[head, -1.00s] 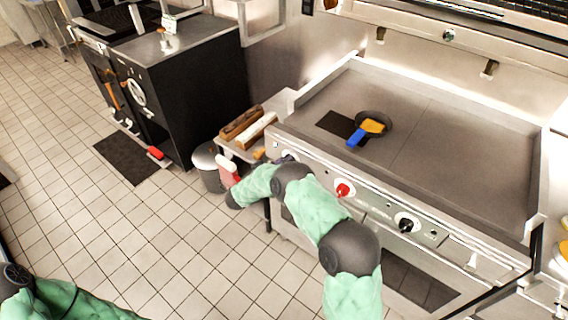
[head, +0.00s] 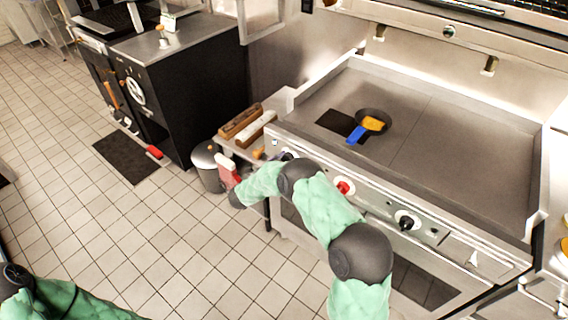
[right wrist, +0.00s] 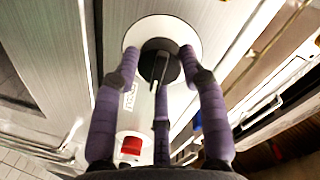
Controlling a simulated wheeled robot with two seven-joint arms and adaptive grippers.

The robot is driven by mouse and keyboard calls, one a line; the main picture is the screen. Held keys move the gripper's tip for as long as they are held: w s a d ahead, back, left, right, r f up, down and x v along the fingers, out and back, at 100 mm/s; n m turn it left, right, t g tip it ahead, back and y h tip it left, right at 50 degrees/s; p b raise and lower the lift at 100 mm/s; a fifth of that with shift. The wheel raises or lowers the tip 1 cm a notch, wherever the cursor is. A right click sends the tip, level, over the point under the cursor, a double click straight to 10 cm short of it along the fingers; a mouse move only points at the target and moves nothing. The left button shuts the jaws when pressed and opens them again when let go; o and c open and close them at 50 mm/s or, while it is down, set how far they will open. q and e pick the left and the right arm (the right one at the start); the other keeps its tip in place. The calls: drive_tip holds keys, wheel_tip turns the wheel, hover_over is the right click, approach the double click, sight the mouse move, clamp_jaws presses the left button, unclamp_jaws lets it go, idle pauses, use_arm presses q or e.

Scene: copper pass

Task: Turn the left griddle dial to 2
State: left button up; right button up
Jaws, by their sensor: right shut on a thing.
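The left griddle dial (right wrist: 153,62) is a black knob on a round white plate, seen close up in the right wrist view. The purple fingers of my right gripper (right wrist: 160,78) are closed around it. The dial's numbers cannot be read. In the head view my right arm hides most of that dial and the gripper. The griddle (head: 455,150) has a steel front panel with a red dial (head: 343,188) and a black dial (head: 406,222) farther right. My left arm shows at the bottom left, but its gripper is out of view.
A small pan (head: 373,122) with yellow contents and a blue handle rests on the griddle. A side shelf at left holds a wooden block (head: 240,122). The tiled floor at left is open.

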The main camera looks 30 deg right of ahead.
drive_tip(key=shift+f+m+t+b, duration=0.25)
drive_tip(key=shift+m+t+b, duration=0.1)
drive_tip(key=shift+m, duration=0.65)
drive_tip(key=o, duration=1.1)
drive_tip(key=shift+o, duration=0.2)
drive_tip(key=shift+r, duration=0.1)
drive_tip(key=v, duration=1.2)
drive_tip(key=shift+r, duration=0.15)
drive_tip(key=shift+w, duration=0.1)
